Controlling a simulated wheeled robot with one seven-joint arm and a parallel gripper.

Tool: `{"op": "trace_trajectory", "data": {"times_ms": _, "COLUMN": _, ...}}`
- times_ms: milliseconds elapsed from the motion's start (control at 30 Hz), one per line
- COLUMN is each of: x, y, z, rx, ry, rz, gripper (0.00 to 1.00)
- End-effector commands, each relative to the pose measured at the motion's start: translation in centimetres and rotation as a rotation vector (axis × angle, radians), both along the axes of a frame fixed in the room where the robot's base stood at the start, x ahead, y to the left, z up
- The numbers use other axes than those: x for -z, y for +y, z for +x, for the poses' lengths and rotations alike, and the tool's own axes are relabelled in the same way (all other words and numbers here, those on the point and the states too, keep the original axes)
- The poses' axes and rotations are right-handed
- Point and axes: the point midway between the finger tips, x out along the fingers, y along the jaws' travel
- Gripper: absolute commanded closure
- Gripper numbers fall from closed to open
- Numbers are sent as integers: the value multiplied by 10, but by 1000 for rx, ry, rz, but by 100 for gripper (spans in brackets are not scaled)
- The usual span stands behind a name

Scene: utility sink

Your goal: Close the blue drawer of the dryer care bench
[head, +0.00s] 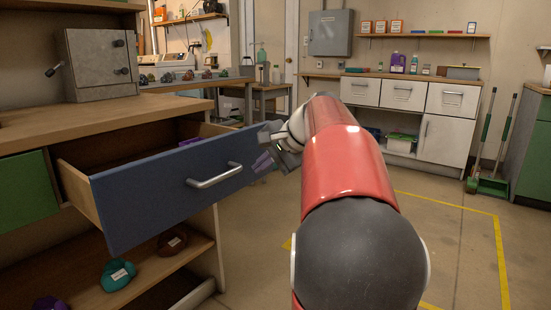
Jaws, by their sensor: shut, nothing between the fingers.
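The blue drawer (147,202) of the wooden bench (60,130) is pulled well out at the left, with its wooden side and part of its inside showing. A silver bar handle (214,176) is on its front. Something purple lies inside the drawer near the back. My gripper (264,162) is at the right end of the drawer front, seen partly behind my red arm. Its purple-tipped fingers are shut and empty. I cannot tell whether they touch the drawer front.
A green drawer front (26,186) is to the left. A lower shelf (160,262) holds soft labelled bundles. A grey metal box (100,64) stands on the bench top. White cabinets (402,96) line the back wall. Open floor with yellow lines lies to the right.

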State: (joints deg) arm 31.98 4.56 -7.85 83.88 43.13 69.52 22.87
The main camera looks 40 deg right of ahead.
Motion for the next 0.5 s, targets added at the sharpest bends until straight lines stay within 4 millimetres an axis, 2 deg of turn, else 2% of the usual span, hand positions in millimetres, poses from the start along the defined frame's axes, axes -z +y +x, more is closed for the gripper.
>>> {"op": "trace_trajectory", "data": {"times_ms": 33, "x": -1, "y": 4, "z": 10, "rx": -4, "ry": 0, "rz": 0, "gripper": 100}}
{"op": "trace_trajectory", "data": {"times_ms": 200, "x": -2, "y": 10, "z": 28, "rx": -2, "ry": -1, "rz": 0, "gripper": 100}}
{"op": "trace_trajectory", "data": {"times_ms": 500, "x": -3, "y": 13, "z": 36, "rx": -1, "ry": -1, "rz": 0, "gripper": 100}}
